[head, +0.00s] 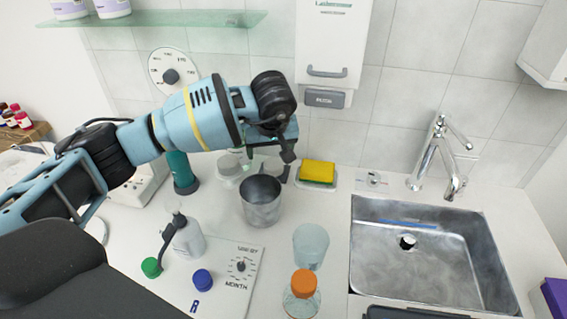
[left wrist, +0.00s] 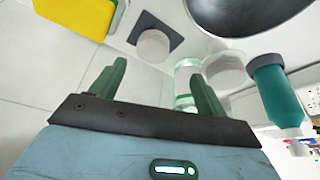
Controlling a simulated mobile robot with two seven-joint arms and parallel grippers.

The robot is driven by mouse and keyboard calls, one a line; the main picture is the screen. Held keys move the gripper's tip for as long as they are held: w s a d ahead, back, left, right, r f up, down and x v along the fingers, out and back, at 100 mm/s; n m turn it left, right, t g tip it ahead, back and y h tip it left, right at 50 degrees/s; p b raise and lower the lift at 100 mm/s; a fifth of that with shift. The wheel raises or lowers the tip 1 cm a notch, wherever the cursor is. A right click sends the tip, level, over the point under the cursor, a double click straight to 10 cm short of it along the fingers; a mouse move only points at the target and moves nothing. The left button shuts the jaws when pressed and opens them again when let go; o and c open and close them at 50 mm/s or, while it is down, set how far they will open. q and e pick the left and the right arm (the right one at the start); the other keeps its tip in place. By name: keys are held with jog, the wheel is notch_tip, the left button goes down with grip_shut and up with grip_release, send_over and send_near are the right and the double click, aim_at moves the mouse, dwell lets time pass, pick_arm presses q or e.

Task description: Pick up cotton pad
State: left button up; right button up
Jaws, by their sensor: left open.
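In the left wrist view a white round object, likely the cotton pad (left wrist: 153,45), sits on a dark square base (left wrist: 172,24). I cannot be sure that it is the cotton pad. In the head view this spot is largely hidden behind my left gripper (head: 270,155). The gripper is over the back of the counter, between the sponge and the teal bottle. In the left wrist view its two green fingers (left wrist: 158,72) stand apart with nothing gripped between them. The white object shows beyond the fingertips, apart from them. My right gripper is not in view.
A metal cup (head: 262,203) stands just in front of the gripper. A yellow sponge (head: 317,172) lies to the right and a teal bottle (head: 183,173) stands to the left. A glass (head: 310,246), an orange-capped bottle (head: 302,298) and the sink (head: 430,260) are further forward or right.

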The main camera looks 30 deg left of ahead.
aim_at(273, 164)
pick_arm(q)
jog(key=shift+w+f, duration=0.5)
jog(key=shift+f, duration=0.4)
jog(key=shift+x, duration=2.85)
jog(key=shift+w+d+r, duration=0.1)
jog(key=shift+w+d, duration=0.1)
jog(key=shift+c, duration=0.3)
jog(key=c, duration=1)
